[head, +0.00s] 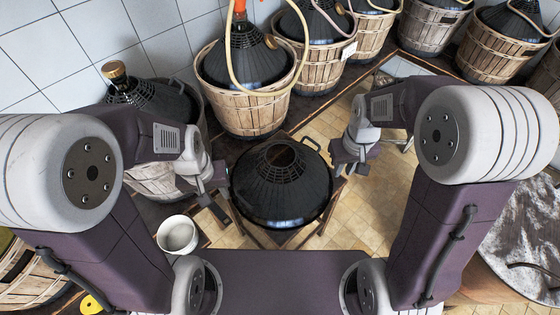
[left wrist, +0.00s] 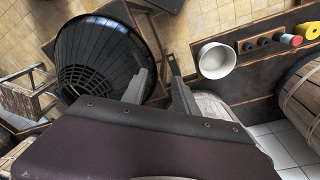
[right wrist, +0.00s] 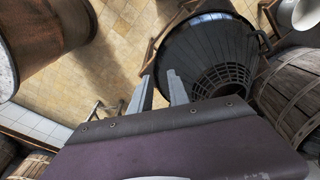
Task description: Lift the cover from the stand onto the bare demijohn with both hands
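The cover (head: 272,205) is a black ribbed cone with an open grid around its top hole. It sits upright on a wooden stand (head: 337,192) and also shows in the left wrist view (left wrist: 108,48) and right wrist view (right wrist: 205,45). A black loop handle shows at its far rim. My left gripper (head: 217,205) is open beside its left rim. My right gripper (head: 348,165) is open beside its right rim. Both look empty; I cannot tell whether the fingers touch the cover.
A slatted basket (head: 250,115) with a dark demijohn and hose stands behind the cover. A corked, dark-topped demijohn (head: 150,95) stands left in another basket. A white bucket (head: 178,235) stands front left. A round metal-topped barrel (head: 520,240) is at right. Tiled floor lies between.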

